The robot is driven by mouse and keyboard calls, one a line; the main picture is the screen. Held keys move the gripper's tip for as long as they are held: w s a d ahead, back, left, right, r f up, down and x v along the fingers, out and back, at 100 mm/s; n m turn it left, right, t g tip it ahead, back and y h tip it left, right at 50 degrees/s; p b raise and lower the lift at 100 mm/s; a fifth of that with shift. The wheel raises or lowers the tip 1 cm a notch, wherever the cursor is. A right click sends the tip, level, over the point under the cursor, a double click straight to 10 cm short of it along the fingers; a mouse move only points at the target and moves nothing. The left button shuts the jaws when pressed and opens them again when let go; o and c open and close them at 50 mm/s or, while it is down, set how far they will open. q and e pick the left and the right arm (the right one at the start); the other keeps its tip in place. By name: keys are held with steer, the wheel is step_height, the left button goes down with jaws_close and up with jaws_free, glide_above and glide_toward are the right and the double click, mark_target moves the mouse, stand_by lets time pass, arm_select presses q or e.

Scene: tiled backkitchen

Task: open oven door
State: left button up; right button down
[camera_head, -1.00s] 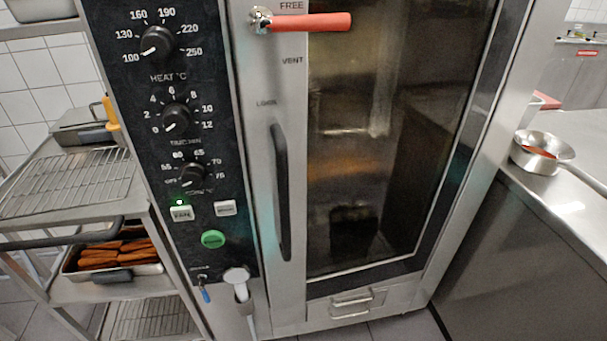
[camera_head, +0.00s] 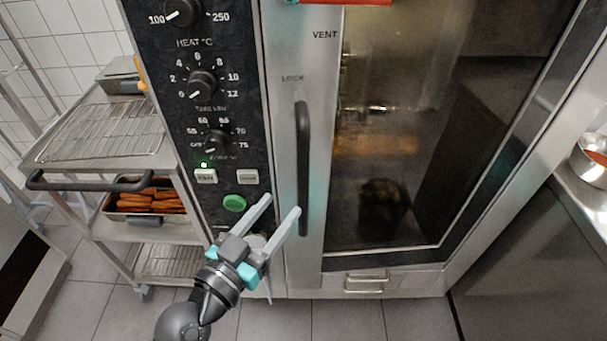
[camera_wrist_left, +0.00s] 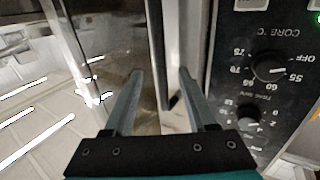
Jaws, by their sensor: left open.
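The oven door (camera_head: 400,225) is closed, with a dark glass pane in a metal frame. Its black vertical handle (camera_head: 303,150) is on the left side of the door. My left gripper (camera_head: 282,204) is open and empty, its two grey fingers pointing up toward the handle's lower part. The right fingertip is close to the handle; I cannot tell whether it touches. The left wrist view shows the two fingers (camera_wrist_left: 160,72) spread apart, facing the door's edge beside the control panel. My right gripper is not in view.
The control panel (camera_head: 180,115) with knobs and a green button is left of the door. A red lever (camera_head: 350,2) shows at the top edge. A rack (camera_head: 75,182) with a tray of sausages stands at left. A counter with a pan (camera_head: 590,165) is at right.

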mark_target(300, 183)
arm_select(q)
steer(key=x, duration=0.9)
steer(key=shift+w+d, duration=0.1)
steer(key=shift+w, duration=0.05)
jaws_close()
steer(key=shift+f, duration=0.1)
stand_by(1.0)
